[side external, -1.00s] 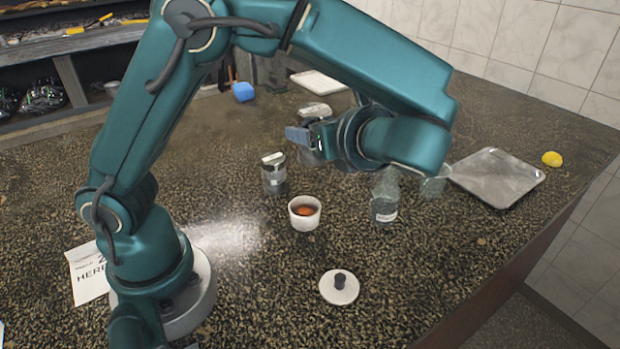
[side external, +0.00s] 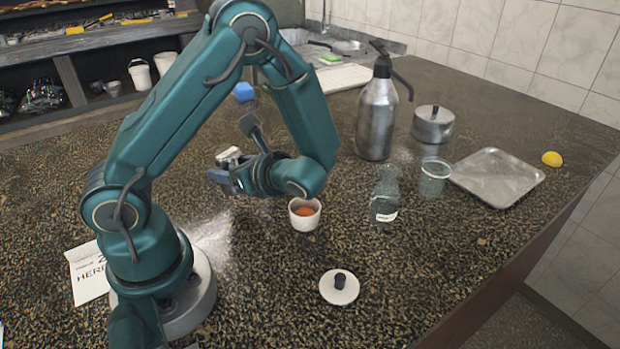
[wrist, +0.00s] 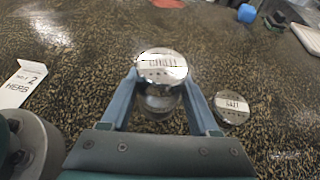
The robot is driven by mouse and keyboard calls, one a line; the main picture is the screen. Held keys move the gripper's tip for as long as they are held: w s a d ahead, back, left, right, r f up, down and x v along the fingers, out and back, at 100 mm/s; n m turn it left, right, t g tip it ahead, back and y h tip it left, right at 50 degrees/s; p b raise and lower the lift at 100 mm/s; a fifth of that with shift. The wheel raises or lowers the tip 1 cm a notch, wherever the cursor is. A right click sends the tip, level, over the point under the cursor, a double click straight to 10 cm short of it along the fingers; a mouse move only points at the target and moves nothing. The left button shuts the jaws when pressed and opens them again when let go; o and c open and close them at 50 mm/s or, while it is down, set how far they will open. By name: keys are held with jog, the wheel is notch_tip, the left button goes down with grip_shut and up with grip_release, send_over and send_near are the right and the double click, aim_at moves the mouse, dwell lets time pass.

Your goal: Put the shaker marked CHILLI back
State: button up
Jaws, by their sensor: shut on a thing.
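My gripper (side external: 222,180) is shut on a shaker with a shiny metal lid (side external: 228,153). In the wrist view the shaker's lid (wrist: 162,66) sits between the two blue fingers of my gripper (wrist: 161,82). Its label is blurred but appears to read CHILLI. The shaker looks upright and nearer the camera than a second metal lid marked SALT (wrist: 232,106), to its right. In the side view the SALT shaker is hidden behind my gripper. Whether the held shaker touches the counter cannot be told.
A white cup with reddish contents (side external: 304,214) stands just right of my gripper.

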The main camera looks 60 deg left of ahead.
jog(key=shift+f, duration=2.25)
jog(key=shift+f, duration=0.15)
jog(key=o, duration=1.1)
